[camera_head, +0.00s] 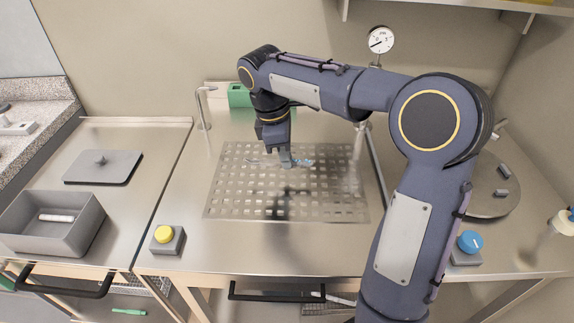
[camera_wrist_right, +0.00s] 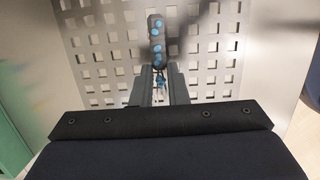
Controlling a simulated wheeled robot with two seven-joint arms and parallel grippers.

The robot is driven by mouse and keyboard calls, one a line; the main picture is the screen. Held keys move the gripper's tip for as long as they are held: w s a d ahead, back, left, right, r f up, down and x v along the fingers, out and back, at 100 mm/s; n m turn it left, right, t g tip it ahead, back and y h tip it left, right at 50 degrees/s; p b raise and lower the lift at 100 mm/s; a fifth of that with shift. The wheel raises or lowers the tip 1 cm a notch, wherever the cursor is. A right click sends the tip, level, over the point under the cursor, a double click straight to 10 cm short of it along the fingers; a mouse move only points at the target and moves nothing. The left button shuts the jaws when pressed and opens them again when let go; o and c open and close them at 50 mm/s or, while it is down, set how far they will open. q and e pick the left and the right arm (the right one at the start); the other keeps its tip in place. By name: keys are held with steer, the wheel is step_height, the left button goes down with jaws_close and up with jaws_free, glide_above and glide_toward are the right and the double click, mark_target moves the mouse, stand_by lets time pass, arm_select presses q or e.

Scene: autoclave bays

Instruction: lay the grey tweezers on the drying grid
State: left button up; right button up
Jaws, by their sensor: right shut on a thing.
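The grey tweezers (camera_head: 303,162) show as a slim grey piece with light-blue marks, lying crosswise at my right gripper's fingertips. In the right wrist view the tweezers (camera_wrist_right: 157,38) are a dark grey bar with bright blue spots, reaching away from the fingers. My right gripper (camera_head: 286,161) is shut on them, over the drying grid (camera_head: 230,200), a metal plate with square holes. Whether the tweezers touch the grid or hang just above it, I cannot tell. The fingers (camera_wrist_right: 158,80) hide part of the tweezers. My left gripper is out of view.
A yellow button (camera_head: 164,234) and a blue knob (camera_head: 469,242) stand near the front edge. A grey bin (camera_head: 85,232) with a white item and a grey lid (camera_head: 103,167) are at left. A green box (camera_head: 238,95) and taps stand behind. The grid is otherwise largely bare.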

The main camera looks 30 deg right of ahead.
mark_target(290, 176)
steer(key=shift+w+d+f, duration=0.1)
steer(key=shift+d+f, duration=0.1)
steer(key=shift+f, duration=0.85)
steer(key=shift+w+d+f, duration=0.1)
steer(key=shift+d+f, duration=0.05)
steer(key=shift+f, duration=0.85)
steer(key=o, duration=0.8)
steer(key=shift+f, duration=0.15)
